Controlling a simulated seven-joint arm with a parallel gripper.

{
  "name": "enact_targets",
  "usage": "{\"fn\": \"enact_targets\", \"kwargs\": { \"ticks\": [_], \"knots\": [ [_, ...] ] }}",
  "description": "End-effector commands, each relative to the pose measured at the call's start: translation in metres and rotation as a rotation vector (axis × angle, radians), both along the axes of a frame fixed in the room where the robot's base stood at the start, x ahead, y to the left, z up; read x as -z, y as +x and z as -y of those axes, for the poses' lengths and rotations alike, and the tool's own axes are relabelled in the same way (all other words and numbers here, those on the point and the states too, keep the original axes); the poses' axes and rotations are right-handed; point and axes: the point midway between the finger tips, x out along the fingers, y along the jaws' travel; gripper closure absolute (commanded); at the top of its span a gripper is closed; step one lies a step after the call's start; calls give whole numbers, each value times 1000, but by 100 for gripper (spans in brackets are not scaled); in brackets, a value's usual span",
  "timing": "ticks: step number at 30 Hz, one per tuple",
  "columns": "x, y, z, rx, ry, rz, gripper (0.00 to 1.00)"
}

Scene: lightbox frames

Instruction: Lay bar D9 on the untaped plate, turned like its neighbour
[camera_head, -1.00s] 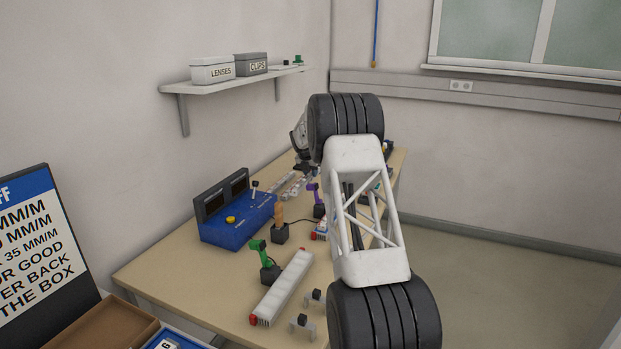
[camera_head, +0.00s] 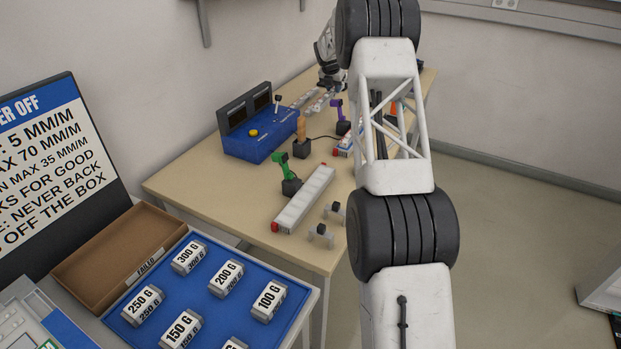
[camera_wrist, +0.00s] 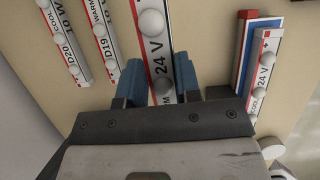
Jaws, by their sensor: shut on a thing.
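My gripper (camera_wrist: 158,78) shows in the wrist view with its two blue fingers on either side of a white, red-edged bar (camera_wrist: 152,22) marked 24 V. It is shut on this bar, and the bar's lower end is partly hidden by the gripper. I cannot read a D9 mark on it. In the head view my gripper (camera_head: 329,80) is small, low over the far end of the table by some pale strips (camera_head: 316,104). I cannot tell which plate is untaped.
A blue box (camera_head: 262,137), a green tool (camera_head: 285,172) and a long white bar (camera_head: 304,200) stand on the table (camera_head: 215,185).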

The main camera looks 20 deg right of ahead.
Motion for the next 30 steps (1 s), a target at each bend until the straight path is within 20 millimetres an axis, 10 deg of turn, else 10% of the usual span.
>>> {"fn": "enact_targets", "kwargs": {
  "ticks": [30],
  "knots": [
    [-68,-116,-121,-279,-2,1,99]
  ]
}}
